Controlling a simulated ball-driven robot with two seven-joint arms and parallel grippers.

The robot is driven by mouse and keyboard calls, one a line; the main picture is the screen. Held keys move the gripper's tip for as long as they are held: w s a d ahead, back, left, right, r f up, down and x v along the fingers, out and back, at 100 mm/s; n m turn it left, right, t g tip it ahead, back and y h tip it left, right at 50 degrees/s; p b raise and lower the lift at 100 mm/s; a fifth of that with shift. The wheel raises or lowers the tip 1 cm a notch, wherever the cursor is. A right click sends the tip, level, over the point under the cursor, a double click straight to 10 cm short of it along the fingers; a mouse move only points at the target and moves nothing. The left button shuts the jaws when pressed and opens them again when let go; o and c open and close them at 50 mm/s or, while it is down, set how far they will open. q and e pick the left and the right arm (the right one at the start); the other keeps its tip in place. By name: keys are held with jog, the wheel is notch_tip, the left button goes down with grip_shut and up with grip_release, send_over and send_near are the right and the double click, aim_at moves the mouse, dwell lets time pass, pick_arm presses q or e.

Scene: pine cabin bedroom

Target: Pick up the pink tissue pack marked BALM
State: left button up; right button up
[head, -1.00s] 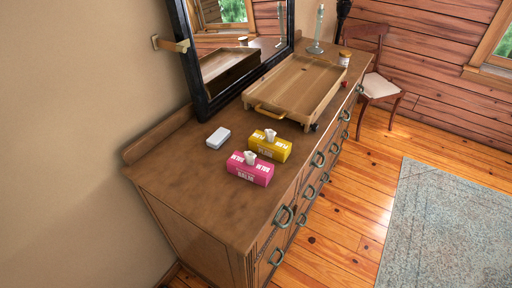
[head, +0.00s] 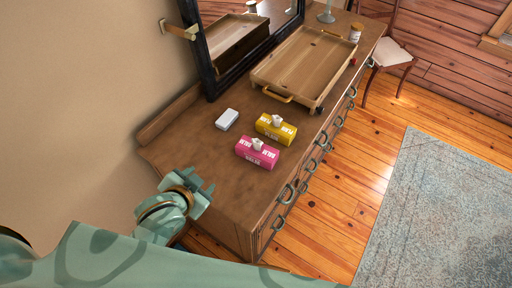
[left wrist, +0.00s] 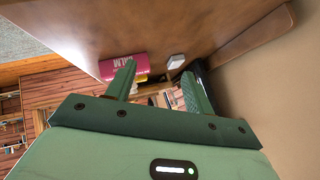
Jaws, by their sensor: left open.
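The pink tissue pack (head: 257,153) marked BALM lies on the wooden dresser top near its front edge, with a white tissue sticking up. It also shows in the left wrist view (left wrist: 122,67), beyond the fingers. My left gripper (head: 201,187) is open and empty, near the dresser's near end, apart from the pack and to its lower left. Its two fingers (left wrist: 158,84) show spread in the left wrist view with nothing between them. My right gripper is in neither view.
A yellow tissue pack (head: 276,128) stands just behind the pink one. A white box (head: 227,119) lies to the left. A wooden tray (head: 338,59) sits farther back, below a black-framed mirror (head: 210,78). The near part of the dresser top (head: 188,149) is bare.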

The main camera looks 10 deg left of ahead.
aim_at(256, 144)
pick_arm(q)
jog(key=w+d+f+n+t+h, duration=0.1)
jog(key=w+d, duration=0.2)
jog(key=w, duration=0.1)
jog(key=w+d+f+n+t+h+b, duration=0.1)
jog(key=w+d, duration=0.2)
jog(key=w, duration=0.2)
jog(key=w+d+f+t+h, duration=0.1)
jog(key=w+d+h, duration=0.1)
jog(key=w+d, duration=0.2)
jog(key=shift+w+n+t, duration=0.3)
jog(key=shift+n, duration=0.1)
jog(key=b+x, duration=0.1)
jog(key=x, duration=0.5)
jog(key=shift+w+d+b, duration=0.15)
jog(key=shift+d+b, duration=0.05)
jog(key=shift+b, duration=0.1)
jog(key=shift+r, duration=0.1)
jog(key=c, duration=1.1)
